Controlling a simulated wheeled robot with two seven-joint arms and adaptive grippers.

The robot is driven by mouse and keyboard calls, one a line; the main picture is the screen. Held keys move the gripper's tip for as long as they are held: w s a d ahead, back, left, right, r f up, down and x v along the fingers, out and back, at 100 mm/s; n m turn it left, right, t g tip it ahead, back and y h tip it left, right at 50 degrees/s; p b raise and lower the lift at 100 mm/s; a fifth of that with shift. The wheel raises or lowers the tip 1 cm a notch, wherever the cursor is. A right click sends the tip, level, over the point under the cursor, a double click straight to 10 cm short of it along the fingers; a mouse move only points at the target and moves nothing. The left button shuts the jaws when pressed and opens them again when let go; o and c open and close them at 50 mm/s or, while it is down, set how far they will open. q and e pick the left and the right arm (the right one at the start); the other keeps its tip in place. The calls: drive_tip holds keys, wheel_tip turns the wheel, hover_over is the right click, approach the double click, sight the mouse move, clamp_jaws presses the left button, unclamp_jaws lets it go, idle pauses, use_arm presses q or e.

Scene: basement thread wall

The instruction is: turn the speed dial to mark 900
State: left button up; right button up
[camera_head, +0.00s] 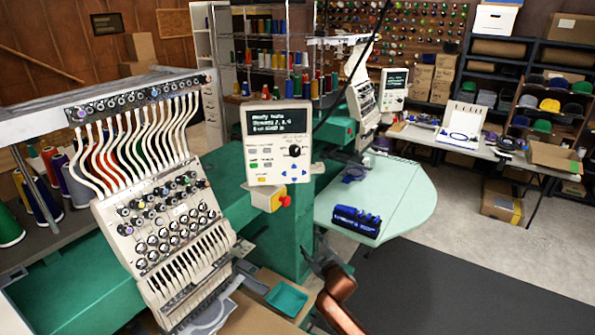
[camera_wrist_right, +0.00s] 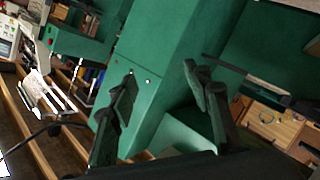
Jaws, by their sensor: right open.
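The control panel (camera_head: 251,172) is a pale box with a dark screen, standing on the green embroidery machine in the middle of the head view. Its black round dial (camera_head: 294,151) sits right of the small buttons, below the screen. The dial's marks and pointer are too small to read. My right gripper (camera_head: 319,257) is below and to the right of the panel, well apart from the dial. In the right wrist view, its two dark fingers (camera_wrist_right: 162,80) are spread with nothing between them, in front of a green surface. My left gripper is not in view.
A red and yellow stop button (camera_head: 284,201) juts out under the panel. The white needle head (camera_head: 165,235) stands at left. A teal tray (camera_head: 286,298) sits below.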

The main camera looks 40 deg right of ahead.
wheel_tip(320, 180, up, 19)
drive_tip(key=a+n+t, duration=0.1)
drive_tip(key=a+t, duration=0.2)
drive_tip(key=n+t, duration=0.1)
drive_tip(key=t, duration=0.2)
approach(296, 153)
drive_tip(key=w, duration=0.1)
drive_tip(key=shift+h, duration=0.3)
drive_tip(key=p+x, duration=0.1)
drive_tip(key=x, duration=0.7)
drive_tip(key=shift+p, duration=0.35)
drive_tip(key=shift+c, duration=0.4)
drive_tip(key=c, duration=1.1)
